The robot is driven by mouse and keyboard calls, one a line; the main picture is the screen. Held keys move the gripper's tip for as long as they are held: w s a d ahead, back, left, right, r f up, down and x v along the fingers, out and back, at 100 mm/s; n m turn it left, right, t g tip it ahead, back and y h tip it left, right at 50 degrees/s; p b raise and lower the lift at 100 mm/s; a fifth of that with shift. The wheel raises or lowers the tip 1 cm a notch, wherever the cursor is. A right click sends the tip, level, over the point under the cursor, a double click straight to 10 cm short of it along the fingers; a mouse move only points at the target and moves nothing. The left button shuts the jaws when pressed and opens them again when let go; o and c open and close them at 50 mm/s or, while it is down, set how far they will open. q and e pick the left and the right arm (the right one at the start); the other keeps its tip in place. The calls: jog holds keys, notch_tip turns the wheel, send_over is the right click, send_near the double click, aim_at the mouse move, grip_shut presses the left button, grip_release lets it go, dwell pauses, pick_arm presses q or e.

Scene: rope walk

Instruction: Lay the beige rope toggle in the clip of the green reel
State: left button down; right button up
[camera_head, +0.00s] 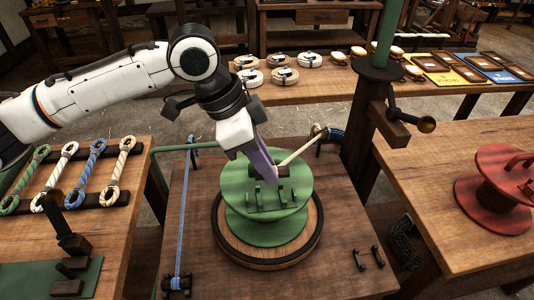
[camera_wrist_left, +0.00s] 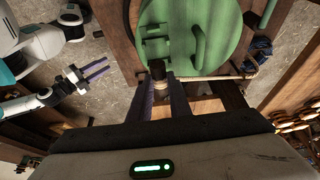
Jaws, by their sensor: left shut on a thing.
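The green reel (camera_head: 258,228) stands on a round wooden base on the middle table, and its top flange fills the upper middle of the left wrist view (camera_wrist_left: 215,55). Small green upright posts of a clip (camera_head: 265,200) stand on the flange; I cannot tell the clip's exact slot. My left gripper (camera_head: 265,168) is over the flange, shut on the rope toggle (camera_wrist_left: 157,70), a dark stubby piece between its fingers. The beige rope (camera_head: 303,146) runs from it to the upper right. My right gripper (camera_wrist_left: 95,70) is open and empty at the left of the wrist view.
A blue rope (camera_head: 184,215) is stretched along the left of the table. Several looped ropes (camera_head: 98,165) lie on a rack on the left table. A red reel (camera_head: 497,190) stands on the right table. A dark post (camera_head: 372,110) with a knobbed lever rises behind the reel.

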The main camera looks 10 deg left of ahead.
pick_arm(q)
jog(key=shift+s+f+b, duration=0.1)
jog(key=shift+f+b, duration=0.4)
jog(key=shift+f, duration=0.05)
jog(key=shift+f+b, duration=0.9)
jog(key=shift+b, duration=0.1)
jog(key=shift+f, duration=0.95)
jog(key=shift+f+p, duration=0.3)
jog(key=shift+f, duration=0.25)
jog(key=shift+f, duration=0.35)
jog(key=c, duration=1.6)
grip_release()
jog(key=shift+o, duration=0.2)
